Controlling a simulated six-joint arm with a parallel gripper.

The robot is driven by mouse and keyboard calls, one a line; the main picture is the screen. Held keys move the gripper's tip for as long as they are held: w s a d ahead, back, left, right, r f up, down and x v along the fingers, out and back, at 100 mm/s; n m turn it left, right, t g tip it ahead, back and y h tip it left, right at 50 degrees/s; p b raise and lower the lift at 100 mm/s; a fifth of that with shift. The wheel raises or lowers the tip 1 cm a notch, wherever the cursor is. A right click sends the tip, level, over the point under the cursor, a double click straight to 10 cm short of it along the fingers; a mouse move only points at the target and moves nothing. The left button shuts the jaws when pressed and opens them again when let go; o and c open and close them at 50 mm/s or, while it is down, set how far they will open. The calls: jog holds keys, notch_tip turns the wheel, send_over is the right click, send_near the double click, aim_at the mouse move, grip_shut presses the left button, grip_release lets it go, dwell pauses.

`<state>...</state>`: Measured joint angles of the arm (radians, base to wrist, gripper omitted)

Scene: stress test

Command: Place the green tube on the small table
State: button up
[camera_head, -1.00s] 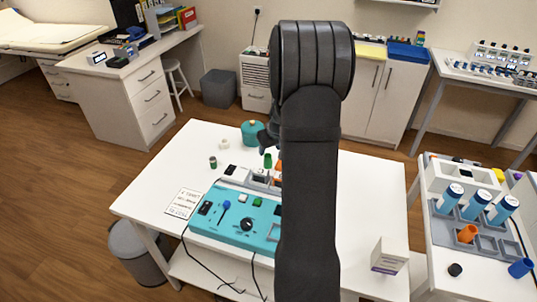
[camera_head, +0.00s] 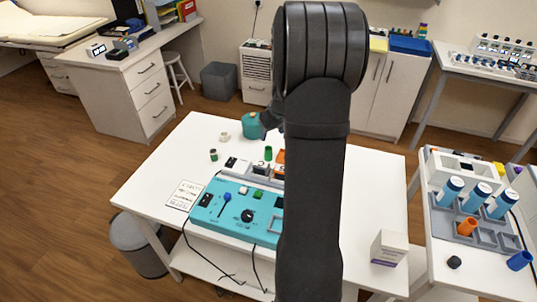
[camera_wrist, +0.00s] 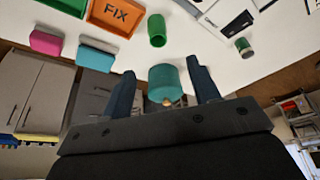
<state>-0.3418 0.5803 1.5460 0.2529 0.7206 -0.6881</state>
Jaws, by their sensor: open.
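The green tube (camera_head: 268,153) stands on the white table (camera_head: 160,165), just behind the teal device. It also shows at the top of the wrist view (camera_wrist: 157,30). My gripper (camera_wrist: 163,85) is open, with its two dark fingers apart. In the wrist view a round teal pot (camera_wrist: 166,83) appears between the fingers; no contact is visible. The green tube lies beyond the fingertips, outside the jaws. In the head view my arm hides most of the gripper and the middle of the table; the teal pot (camera_head: 252,126) stands at its far side. I cannot tell which table is the small one.
A teal device (camera_head: 235,212) with a knob and cables fills the front. A small green-topped vial (camera_head: 214,155) and a white ring (camera_head: 224,136) stand left of the tube. A white box (camera_head: 389,248) stands front right.

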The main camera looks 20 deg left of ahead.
notch_tip(320, 180, up, 4)
jog(key=w+n+g+h, duration=0.1)
jog(key=n+g, duration=0.1)
jog(key=n, duration=0.1)
send_near(268, 152)
jog(key=shift+n+h, duration=0.3)
jog(key=f, duration=0.2)
jog(key=w+a+f, duration=0.1)
jog(key=f, duration=0.3)
jog(key=shift+w+a, duration=0.15)
jog(key=shift+w, duration=0.05)
jog(key=shift+w+a+f, duration=0.1)
jog(key=shift+a+f, duration=0.1)
jog(key=shift+f, duration=0.7)
jog(key=shift+w+a+f, duration=0.1)
jog(key=shift+a+f, duration=0.1)
jog(key=shift+f, duration=0.7)
jog(key=shift+w+a+f, duration=0.1)
jog(key=shift+a+f, duration=0.05)
jog(key=shift+f, duration=0.7)
jog(key=c, duration=1.1)
jog(key=shift+c, duration=0.3)
